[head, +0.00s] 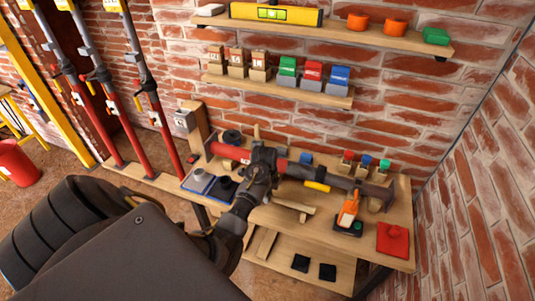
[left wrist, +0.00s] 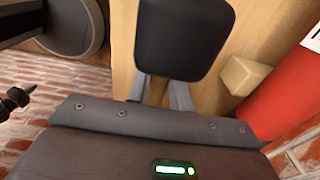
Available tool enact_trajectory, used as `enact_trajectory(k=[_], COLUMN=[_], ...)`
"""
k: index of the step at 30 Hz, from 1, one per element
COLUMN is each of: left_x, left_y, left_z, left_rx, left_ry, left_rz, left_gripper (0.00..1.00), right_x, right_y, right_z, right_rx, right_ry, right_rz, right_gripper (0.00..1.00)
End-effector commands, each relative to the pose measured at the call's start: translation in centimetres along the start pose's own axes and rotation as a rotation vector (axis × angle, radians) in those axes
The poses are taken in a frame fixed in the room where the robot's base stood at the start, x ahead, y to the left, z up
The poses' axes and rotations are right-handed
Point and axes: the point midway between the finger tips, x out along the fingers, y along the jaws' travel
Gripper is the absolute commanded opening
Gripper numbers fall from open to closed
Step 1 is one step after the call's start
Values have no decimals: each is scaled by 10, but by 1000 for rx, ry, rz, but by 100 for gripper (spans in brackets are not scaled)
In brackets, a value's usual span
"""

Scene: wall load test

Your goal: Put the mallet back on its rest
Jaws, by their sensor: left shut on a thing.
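My left gripper (head: 262,165) is over the workbench, beside a red and grey tube. It is shut on the mallet's wooden handle, which shows between the fingers in the left wrist view (left wrist: 156,90). A dark, rounded block, seemingly the mallet's head (left wrist: 185,38), is just beyond the fingers. In the head view the mallet is mostly hidden by the gripper; a light wooden end (head: 257,131) shows above it. A light wooden piece (head: 294,206) lies on the bench to the right of my gripper; I cannot tell whether it is the rest. My right gripper is not in view.
The red and grey tube (head: 228,151) lies along the workbench (head: 325,236). An orange-handled tool (head: 348,208) and a red pad (head: 393,239) are at the right. Shelves with small blocks (head: 288,67) hang on the brick wall. Tall red props (head: 117,123) stand at the left.

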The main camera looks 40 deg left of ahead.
Motion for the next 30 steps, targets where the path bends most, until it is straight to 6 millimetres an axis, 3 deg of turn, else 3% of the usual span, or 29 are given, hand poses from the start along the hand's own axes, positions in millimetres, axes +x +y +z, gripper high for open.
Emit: enact_trajectory(k=[5,6,12,17,24,30], left_x=[4,4,4,4,4,4], left_y=[0,0,0,0,0,0], left_z=[0,0,0,0,0,0], left_rx=[0,0,0,0,0,0], left_ry=[0,0,0,0,0,0], left_rz=[-1,-1,0,0,1,1], left_gripper=[0,23,47,47,76,76], right_x=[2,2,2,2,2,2], right_y=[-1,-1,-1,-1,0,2], right_z=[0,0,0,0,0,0], right_rx=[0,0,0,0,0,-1], right_ry=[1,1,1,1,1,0], right_rz=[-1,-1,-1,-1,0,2], right_gripper=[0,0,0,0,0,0])
